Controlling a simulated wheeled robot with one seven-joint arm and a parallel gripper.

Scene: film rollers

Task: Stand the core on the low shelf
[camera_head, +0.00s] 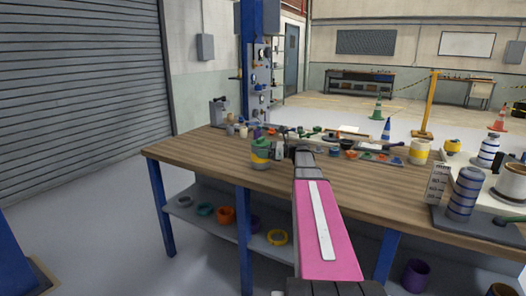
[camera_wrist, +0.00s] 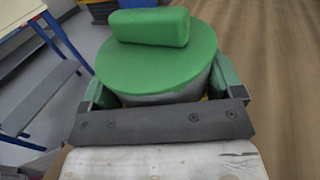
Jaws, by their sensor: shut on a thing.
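My gripper (camera_head: 278,151) is over the left part of the workbench top. It is shut on a round, green-topped piece (camera_wrist: 170,60) with a green block across its top and a pale grey side. In the head view this piece (camera_head: 260,156) shows green, yellow and grey bands. The wrist view shows my fingers (camera_wrist: 163,92) on either side of it. I cannot tell whether it is the core, or whether its base touches the bench. The low shelf (camera_head: 195,212) runs under the workbench, with several coloured rings on it; my arm hides part of it.
The wooden workbench (camera_head: 190,147) holds many small coloured parts along its back. At right are a blue-and-white striped roller (camera_head: 466,192), a yellow-and-white cylinder (camera_head: 419,152) and a ruled upright plate (camera_head: 436,183). Blue legs (camera_head: 244,240) frame the shelf. A purple cylinder (camera_head: 415,275) stands low at right.

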